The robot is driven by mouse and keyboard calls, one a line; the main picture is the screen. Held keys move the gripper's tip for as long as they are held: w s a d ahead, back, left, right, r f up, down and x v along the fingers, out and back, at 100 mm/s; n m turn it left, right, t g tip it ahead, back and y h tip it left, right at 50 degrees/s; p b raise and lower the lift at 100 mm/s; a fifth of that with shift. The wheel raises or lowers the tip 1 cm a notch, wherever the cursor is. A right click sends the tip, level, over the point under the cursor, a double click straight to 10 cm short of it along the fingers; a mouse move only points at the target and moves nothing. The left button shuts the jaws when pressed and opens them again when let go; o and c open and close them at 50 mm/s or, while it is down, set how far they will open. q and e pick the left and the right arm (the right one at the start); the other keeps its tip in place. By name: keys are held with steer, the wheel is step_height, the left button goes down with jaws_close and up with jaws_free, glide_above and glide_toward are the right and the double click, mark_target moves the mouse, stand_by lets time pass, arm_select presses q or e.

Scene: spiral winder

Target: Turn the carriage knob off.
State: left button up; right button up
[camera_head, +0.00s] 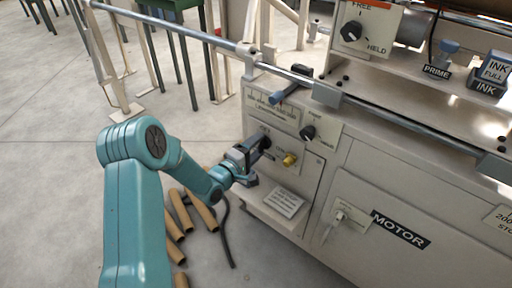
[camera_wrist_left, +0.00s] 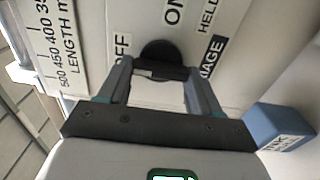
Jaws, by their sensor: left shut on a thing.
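The carriage knob (camera_wrist_left: 161,53) is black and round with a bar grip, on the white panel. In the left wrist view, an OFF label is to its upper left, ON is above it, and a dark label ending in "IAGE" is to its right. A pale mark shows near the left end of the bar, on the OFF side. My left gripper (camera_head: 262,148) is shut on the bar, one finger at each end; the fingers also show in the wrist view (camera_wrist_left: 158,80). The gripper covers part of the knob in the head view. My right gripper is not in view.
A second black knob (camera_head: 308,132) and a yellow knob (camera_head: 290,159) sit close to the gripper. Cardboard tubes (camera_head: 180,210) lie on the floor by my arm.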

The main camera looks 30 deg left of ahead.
arm_select(q)
steer(key=o, duration=1.1)
steer(key=shift+c, duration=0.2)
steer(key=s+a+p, duration=0.1)
steer(key=s+p, duration=0.1)
steer(key=s, duration=1.4)
steer(key=shift+s+a, duration=0.15)
